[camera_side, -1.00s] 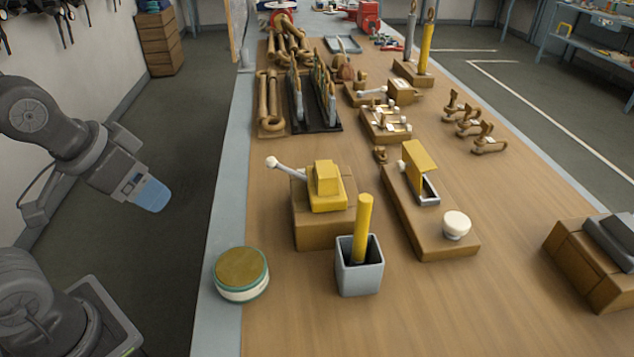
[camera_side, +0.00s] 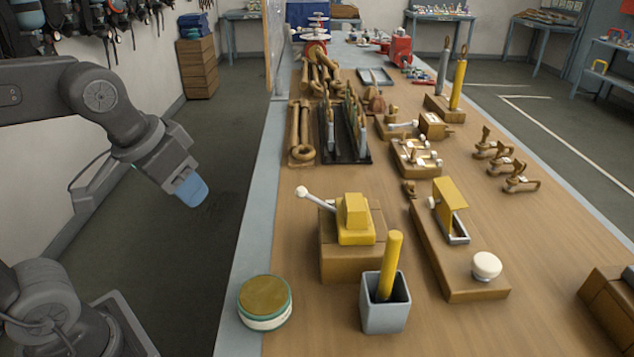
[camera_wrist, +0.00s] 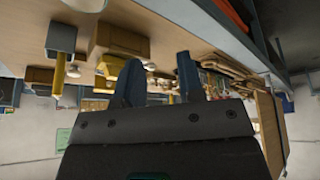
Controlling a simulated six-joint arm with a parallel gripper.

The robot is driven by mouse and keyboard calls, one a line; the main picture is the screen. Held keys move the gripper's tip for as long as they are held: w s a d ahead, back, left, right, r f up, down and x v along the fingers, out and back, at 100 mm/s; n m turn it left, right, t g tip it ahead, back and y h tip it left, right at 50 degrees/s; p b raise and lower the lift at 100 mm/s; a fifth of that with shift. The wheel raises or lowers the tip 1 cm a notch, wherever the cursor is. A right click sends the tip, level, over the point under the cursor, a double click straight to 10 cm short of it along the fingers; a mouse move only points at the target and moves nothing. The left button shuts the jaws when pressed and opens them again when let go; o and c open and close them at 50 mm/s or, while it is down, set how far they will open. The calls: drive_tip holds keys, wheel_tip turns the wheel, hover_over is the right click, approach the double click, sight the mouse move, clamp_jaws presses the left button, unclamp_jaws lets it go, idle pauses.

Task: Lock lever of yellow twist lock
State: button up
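The yellow twist lock (camera_side: 354,220) sits on a brown wooden block near the left edge of the bench. Its lever (camera_side: 318,200) sticks out to the upper left, with a white ball at its end. My gripper (camera_side: 191,190) is left of the bench, well apart from the lock, with blue fingertips angled down and right. In the wrist view my gripper (camera_wrist: 158,62) has two separated fingers with nothing between them. The yellow lock (camera_wrist: 112,66) appears beyond the left finger, upside down and partly hidden by it.
A grey cup (camera_side: 386,312) holding a yellow rod (camera_side: 390,265) stands in front of the lock. A round tin (camera_side: 265,300) is at the bench's left edge. A wooden board (camera_side: 463,270) with a yellow hinged piece and white knob lies to the right. Space between gripper and bench is clear.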

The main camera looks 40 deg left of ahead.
drive_tip(key=shift+n+g, duration=0.8)
drive_tip(key=shift+g, duration=0.1)
drive_tip(key=w+r, duration=0.1)
drive_tip(key=w, duration=0.1)
drive_tip(key=w+r, duration=0.4)
drive_tip(key=w, duration=0.1)
drive_tip(key=c, duration=0.5)
drive_tip(key=shift+n+g+h, duration=0.4)
drive_tip(key=shift+n+g, duration=0.3)
drive_tip(key=shift+g, duration=0.2)
drive_tip(key=w, duration=0.2)
drive_tip(key=w+r, duration=0.1)
drive_tip(key=w, duration=0.1)
drive_tip(key=w+r, duration=0.1)
drive_tip(key=w, duration=0.1)
drive_tip(key=shift+w+a+r, duration=0.1)
drive_tip(key=shift+w+r, duration=0.05)
drive_tip(key=shift+w, duration=0.1)
clamp_jaws()
drive_tip(key=w+a+f+n+g+h, duration=0.1)
drive_tip(key=w+f+n+g, duration=0.2)
drive_tip(key=w, duration=1)
drive_tip(key=shift+w+a+g, duration=0.2)
drive_tip(key=shift+w+g, duration=0.2)
drive_tip(key=shift+g, duration=0.2)
drive_tip(key=shift+f, duration=0.1)
